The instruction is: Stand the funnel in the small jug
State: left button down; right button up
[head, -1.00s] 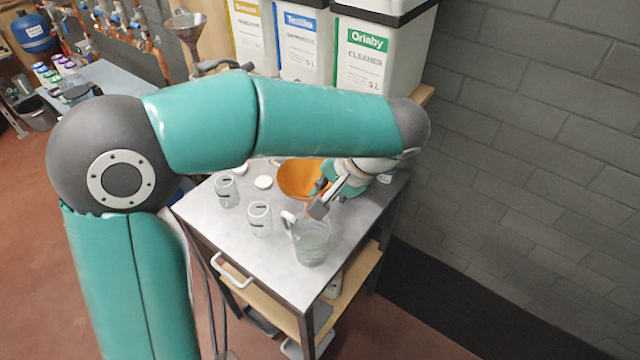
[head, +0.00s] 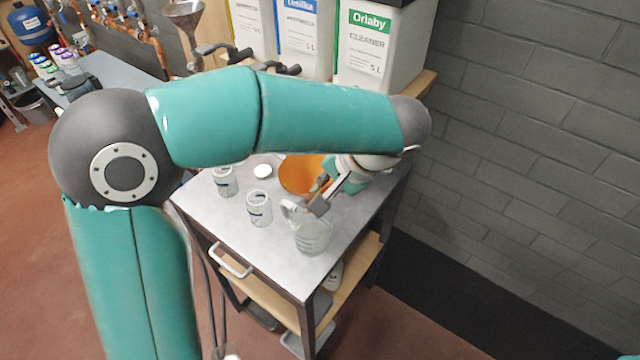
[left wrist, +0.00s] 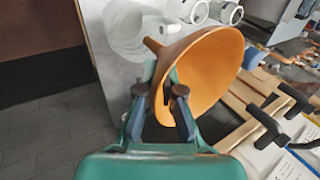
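The orange funnel (head: 299,176) is at the middle of the steel cart top, its wide mouth showing and partly hidden by my left wrist. My left gripper (head: 318,204) has its fingers on either side of the funnel near its narrow end. In the left wrist view the funnel (left wrist: 212,72) lies tilted across the fingertips (left wrist: 160,88), narrow end toward the upper left. The clear small jug (head: 312,236) stands upright just in front of the gripper, its handle to the left. It also shows in the left wrist view (left wrist: 125,38), beyond the spout.
Glass jars (head: 259,209) (head: 225,182) and a white lid (head: 262,171) stand left of the funnel. White cleaner canisters (head: 375,50) stand behind the cart. A grey block wall (head: 530,160) is on the right. The cart's front corner is clear.

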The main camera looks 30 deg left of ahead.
pick_arm(q)
jog(key=shift+f+b, duration=0.2)
jog(key=shift+b, duration=0.1)
dwell(0.7)
jog(key=shift+f+b, duration=0.55)
jog(key=shift+f, duration=0.1)
jog(key=shift+f+b, duration=0.65)
jog(key=shift+f, duration=0.1)
jog(key=shift+f, duration=0.25)
jog(key=shift+f+b, duration=0.9)
jog(key=shift+b, duration=0.1)
jog(key=shift+f+b, duration=0.3)
jog(key=shift+f, duration=0.1)
jog(key=shift+f+b, duration=0.85)
jog(key=shift+f, duration=0.15)
jog(key=shift+f, duration=0.1)
